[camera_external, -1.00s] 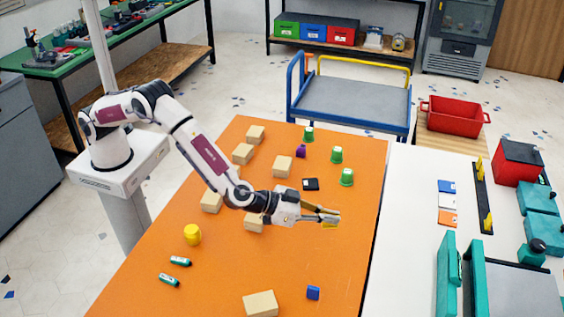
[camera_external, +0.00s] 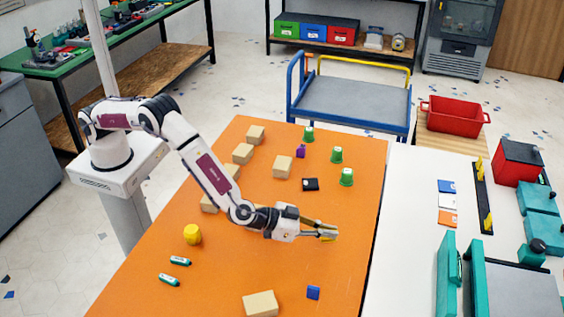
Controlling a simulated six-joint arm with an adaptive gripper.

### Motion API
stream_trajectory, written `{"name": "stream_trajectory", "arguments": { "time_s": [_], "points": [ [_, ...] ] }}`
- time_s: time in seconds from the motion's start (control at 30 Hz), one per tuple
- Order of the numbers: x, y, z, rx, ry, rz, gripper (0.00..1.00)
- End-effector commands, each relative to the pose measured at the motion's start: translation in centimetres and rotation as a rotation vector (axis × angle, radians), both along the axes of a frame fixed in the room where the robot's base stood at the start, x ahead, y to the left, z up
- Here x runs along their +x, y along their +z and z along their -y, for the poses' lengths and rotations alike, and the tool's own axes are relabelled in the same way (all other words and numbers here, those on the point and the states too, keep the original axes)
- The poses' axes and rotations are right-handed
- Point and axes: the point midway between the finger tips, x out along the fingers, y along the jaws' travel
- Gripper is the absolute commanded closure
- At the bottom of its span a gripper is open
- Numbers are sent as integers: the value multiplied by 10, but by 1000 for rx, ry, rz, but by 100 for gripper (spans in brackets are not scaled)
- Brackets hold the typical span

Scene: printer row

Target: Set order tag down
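My gripper (camera_external: 327,232) is low over the right half of the orange table (camera_external: 345,262), pointing right. The fingers partly hide the tag. I cannot tell whether the tag touches the table top.
Blue, white and orange cards (camera_external: 447,201) lie on the white table. The orange surface right of my gripper is clear.

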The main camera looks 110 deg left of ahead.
Motion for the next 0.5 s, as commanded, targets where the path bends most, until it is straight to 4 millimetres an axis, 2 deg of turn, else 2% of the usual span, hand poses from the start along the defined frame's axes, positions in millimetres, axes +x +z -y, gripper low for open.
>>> {"name": "stream_trajectory", "arguments": {
  "time_s": [0.3,0.5],
  "points": [
    [0,-30,0,1,1,-1,100],
    [0,-35,0,0,0,0,100]
  ]
}}
